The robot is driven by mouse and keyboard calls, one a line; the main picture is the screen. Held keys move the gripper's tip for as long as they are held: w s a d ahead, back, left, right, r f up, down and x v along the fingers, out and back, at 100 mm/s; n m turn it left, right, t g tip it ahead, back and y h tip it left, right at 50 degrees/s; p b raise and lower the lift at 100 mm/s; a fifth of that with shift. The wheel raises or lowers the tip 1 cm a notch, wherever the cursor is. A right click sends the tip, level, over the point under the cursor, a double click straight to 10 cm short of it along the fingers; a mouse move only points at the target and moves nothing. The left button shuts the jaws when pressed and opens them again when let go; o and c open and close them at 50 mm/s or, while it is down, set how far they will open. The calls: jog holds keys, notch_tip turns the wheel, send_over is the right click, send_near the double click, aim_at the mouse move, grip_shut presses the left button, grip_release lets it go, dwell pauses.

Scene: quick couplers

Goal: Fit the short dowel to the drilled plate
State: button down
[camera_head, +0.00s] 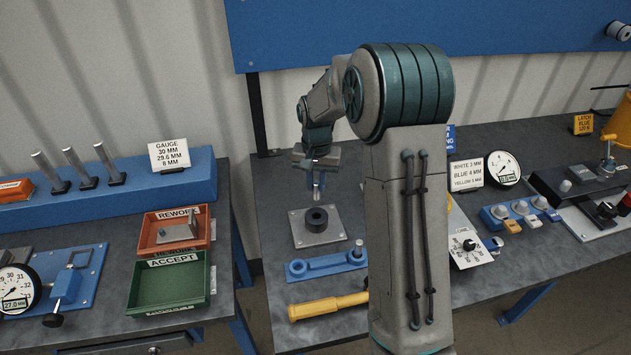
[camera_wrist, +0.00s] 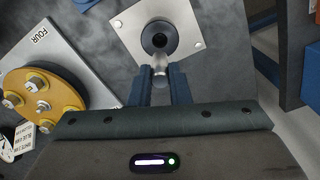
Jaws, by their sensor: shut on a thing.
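My gripper (camera_head: 317,184) is shut on a short silver dowel (camera_wrist: 160,74), which shows between the blue fingers in the wrist view. In the head view the dowel hangs just below the fingertips, roughly upright. The drilled plate (camera_head: 335,235) is a square grey metal plate on the bench, with a black round collar (camera_head: 316,220) with a dark hole at its middle. In the wrist view the plate (camera_wrist: 190,22) lies just beyond the fingertips, and the dowel's end is close to the collar's near edge. The dowel appears above the collar and outside the hole; the exact gap is unclear.
A blue bar fixture (camera_head: 325,265) and a yellow-handled tool (camera_head: 328,305) lie in front of the plate. A plate marked FOUR with a yellow disc (camera_wrist: 45,92) is left in the wrist view. Red and green trays (camera_head: 170,284) stand on the left bench, across a gap.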

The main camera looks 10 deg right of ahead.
aim_at(316, 199)
jog(key=shift+f+b, duration=2)
jog(key=shift+f, duration=0.85)
jog(key=shift+f, duration=1.2)
jog(key=c, duration=1.3)
grip_release()
notch_tip(316, 199, up, 13)
jog(key=shift+r+b, duration=0.1)
jog(key=shift+b, duration=0.8)
jog(key=shift+r, duration=0.3)
